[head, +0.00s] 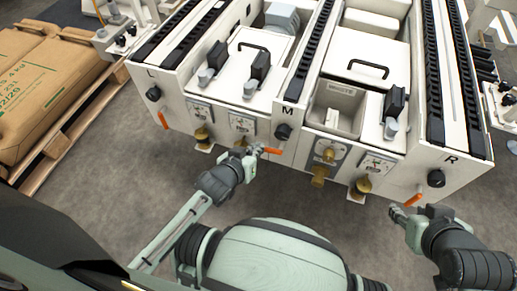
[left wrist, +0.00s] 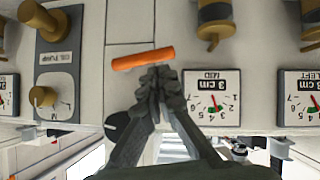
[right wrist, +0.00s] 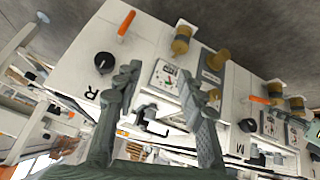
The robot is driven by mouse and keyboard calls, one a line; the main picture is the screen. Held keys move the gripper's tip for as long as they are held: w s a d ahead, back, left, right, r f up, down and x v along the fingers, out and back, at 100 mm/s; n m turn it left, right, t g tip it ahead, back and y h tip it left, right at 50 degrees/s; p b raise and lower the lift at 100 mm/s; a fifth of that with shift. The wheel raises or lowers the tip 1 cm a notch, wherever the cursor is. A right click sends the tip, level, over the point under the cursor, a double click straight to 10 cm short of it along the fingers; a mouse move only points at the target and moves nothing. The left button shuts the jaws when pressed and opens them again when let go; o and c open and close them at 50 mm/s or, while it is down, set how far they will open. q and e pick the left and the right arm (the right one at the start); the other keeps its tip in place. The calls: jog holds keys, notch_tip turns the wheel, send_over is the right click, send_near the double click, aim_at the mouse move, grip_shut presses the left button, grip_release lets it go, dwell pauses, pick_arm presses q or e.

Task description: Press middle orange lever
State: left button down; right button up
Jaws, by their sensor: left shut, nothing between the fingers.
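The middle orange lever (head: 271,151) sticks out from the white machine front below the letter M. In the left wrist view the lever (left wrist: 143,59) lies nearly level, just beyond my fingertips. My left gripper (head: 257,149) is shut and empty, right at the lever's left part. In the left wrist view its fingertips (left wrist: 160,76) are at the lever's lower edge; I cannot tell whether they touch. My right gripper (head: 402,214) is close to the right orange lever (head: 413,200). In the right wrist view its fingers (right wrist: 165,85) are spread with nothing between them.
A left orange lever (head: 163,119) is below the letter L. Black knobs (head: 283,131), brass knobs (head: 319,176) and dial plates (head: 243,123) line the machine front. Brown sacks on a wooden pallet (head: 75,123) stand at the left. Grey floor lies in front of the machine.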

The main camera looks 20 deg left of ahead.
pick_arm(q)
jog(key=shift+f, duration=0.25)
pick_arm(e)
jog(key=shift+w+a+r+t+y, duration=0.2)
jog(key=shift+w+a+r+t, duration=0.2)
jog(key=shift+w+a, duration=0.15)
jog(key=shift+w+a+r+t+y, duration=0.2)
jog(key=shift+w+a+r+t, duration=0.1)
jog(key=shift+w+a+r, duration=0.25)
pick_arm(q)
jog(key=shift+w+f, duration=0.1)
jog(key=shift+w, duration=0.05)
pick_arm(e)
jog(key=shift+d+f, duration=0.1)
jog(key=shift+f, duration=0.05)
pick_arm(q)
jog(key=shift+f+h, duration=0.15)
jog(key=shift+h, duration=0.15)
pick_arm(e)
jog(key=shift+s, duration=0.55)
